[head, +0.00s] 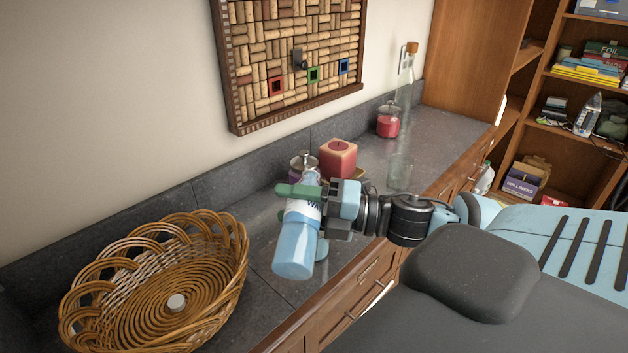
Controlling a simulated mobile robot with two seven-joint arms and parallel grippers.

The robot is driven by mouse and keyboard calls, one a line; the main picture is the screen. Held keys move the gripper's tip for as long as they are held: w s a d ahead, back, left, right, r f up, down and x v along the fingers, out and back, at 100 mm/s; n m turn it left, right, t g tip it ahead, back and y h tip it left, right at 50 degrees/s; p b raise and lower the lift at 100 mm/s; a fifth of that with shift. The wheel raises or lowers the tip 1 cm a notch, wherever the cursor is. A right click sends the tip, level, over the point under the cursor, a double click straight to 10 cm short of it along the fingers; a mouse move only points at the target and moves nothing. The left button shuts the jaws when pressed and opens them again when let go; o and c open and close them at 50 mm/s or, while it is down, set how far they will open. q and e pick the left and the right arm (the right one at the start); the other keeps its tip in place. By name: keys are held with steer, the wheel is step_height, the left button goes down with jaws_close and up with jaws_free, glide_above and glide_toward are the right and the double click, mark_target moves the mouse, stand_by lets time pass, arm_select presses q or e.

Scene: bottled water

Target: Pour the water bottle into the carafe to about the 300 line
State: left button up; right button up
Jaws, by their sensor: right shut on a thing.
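A water bottle (293,252) with a blue lower part and a white label is held over the counter near its front edge. It tilts, base down toward the viewer and neck up and back. My right gripper (302,193) is shut on the bottle around its upper part, hiding some of the label. A clear glass vessel (400,172) stands on the counter to the right, behind my right arm. It may be the carafe; no 300 line can be made out. A small glassy shape shows beside the bottle, mostly hidden. My left gripper is out of view.
A wicker basket (235,262) with a small white object inside stands at left. A red candle (338,160), a lidded jar (303,165), a pink-filled jar (388,122) and a tall corked bottle (406,80) stand toward the wall. Bare counter (262,275) lies between basket and bottle.

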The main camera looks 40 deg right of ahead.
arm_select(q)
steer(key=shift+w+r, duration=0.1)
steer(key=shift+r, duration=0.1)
arm_select(e)
steer(key=shift+r, duration=0.2)
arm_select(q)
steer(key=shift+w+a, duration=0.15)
arm_select(e)
steer(key=shift+w+m, duration=0.1)
steer(key=shift+m, duration=0.2)
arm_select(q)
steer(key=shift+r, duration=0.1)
arm_select(e)
steer(key=shift+d+r, duration=0.1)
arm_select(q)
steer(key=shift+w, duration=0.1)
arm_select(e)
steer(key=shift+r, duration=0.1)
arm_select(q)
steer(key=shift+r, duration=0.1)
arm_select(e)
steer(key=shift+m, duration=0.3)
steer(key=shift+r, duration=0.1)
stand_by(0.3)
